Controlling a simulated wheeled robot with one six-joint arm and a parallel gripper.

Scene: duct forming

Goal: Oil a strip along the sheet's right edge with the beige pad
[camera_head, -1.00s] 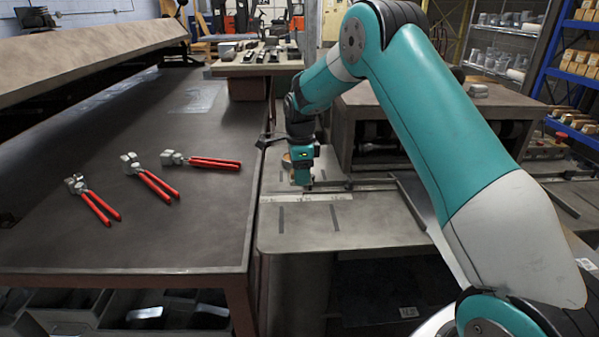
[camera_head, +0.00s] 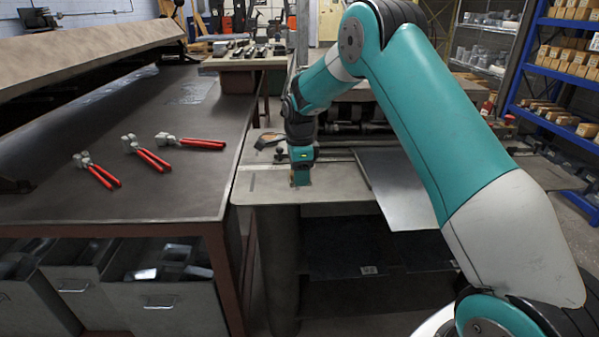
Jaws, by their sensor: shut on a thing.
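My gripper (camera_head: 300,181) points down over the near part of a small grey worktable (camera_head: 262,190). It is shut on a small beige pad (camera_head: 303,174), mostly hidden by the jaws. I cannot tell whether the pad touches the tabletop. A flat light-grey metal sheet (camera_head: 395,190) lies to the right of my gripper, apart from it. The sheet's right side is partly hidden behind my arm. No oil strip can be made out on it.
A long dark table (camera_head: 110,200) at left holds red-handled pliers (camera_head: 190,142) and others like them. Drawers (camera_head: 160,300) sit below it. A blue shelf (camera_head: 560,60) with boxes stands at right. A dark tool (camera_head: 270,140) lies behind my gripper.

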